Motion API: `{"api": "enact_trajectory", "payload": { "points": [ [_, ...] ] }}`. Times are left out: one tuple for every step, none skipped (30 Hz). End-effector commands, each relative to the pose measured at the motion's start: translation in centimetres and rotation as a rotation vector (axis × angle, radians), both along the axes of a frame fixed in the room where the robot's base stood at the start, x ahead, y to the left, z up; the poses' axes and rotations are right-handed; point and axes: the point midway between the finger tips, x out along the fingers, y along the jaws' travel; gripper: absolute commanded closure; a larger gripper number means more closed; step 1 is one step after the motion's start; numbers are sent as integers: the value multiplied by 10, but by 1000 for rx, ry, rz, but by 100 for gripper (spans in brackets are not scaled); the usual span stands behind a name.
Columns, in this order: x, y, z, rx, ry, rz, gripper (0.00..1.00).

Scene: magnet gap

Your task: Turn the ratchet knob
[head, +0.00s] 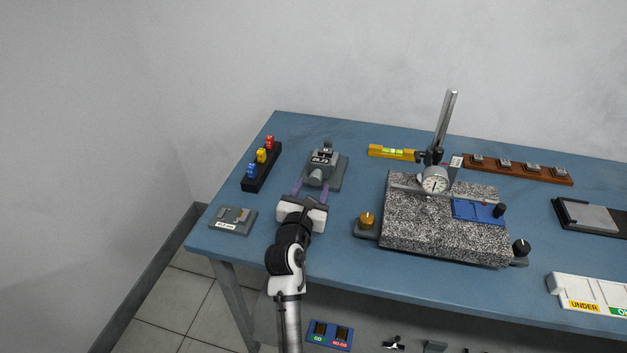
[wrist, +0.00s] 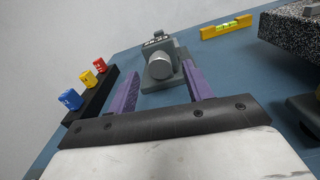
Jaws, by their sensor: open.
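The ratchet knob (wrist: 160,66) is a short grey cylinder on the near side of a grey block with a small display (head: 322,159). The block stands on a grey base plate at the back left of the blue table. My gripper (head: 311,186) is open, its two purple fingers pointing at the block. In the wrist view my gripper (wrist: 157,82) has one finger on each side of the knob, with clear gaps. I cannot tell whether the fingertips reach level with the knob.
A black rack (head: 262,167) with blue, yellow and red pieces stands left of the block. A grey plate with a label (head: 233,218) lies at the front left. A speckled granite block (head: 440,231) with a dial gauge (head: 434,181) and a yellow level (head: 391,151) are to the right.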

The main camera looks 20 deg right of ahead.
Motion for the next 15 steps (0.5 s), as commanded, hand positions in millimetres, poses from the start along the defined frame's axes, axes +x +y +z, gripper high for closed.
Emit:
{"api": "enact_trajectory", "payload": {
  "points": [
    [7,-4,2,-1,0,0,49],
    [9,-6,2,-1,0,0,49],
    [12,-8,1,-1,0,0,49],
    [15,-10,1,-1,-1,0,49],
    [16,-11,1,-1,-1,0,49],
    [18,-12,1,-1,-1,0,49],
    [19,-12,0,0,0,1,49],
    [20,-13,0,0,0,1,49],
    [20,-13,0,1,-1,1,49],
    [20,-13,0,1,-1,1,49],
    [20,-13,0,1,-1,1,49],
    [20,-13,0,1,-1,1,49],
    [20,-13,0,1,-1,1,49],
    [20,-13,0,1,-1,1,49],
    [20,-13,0,1,-1,1,49]
  ]
}}
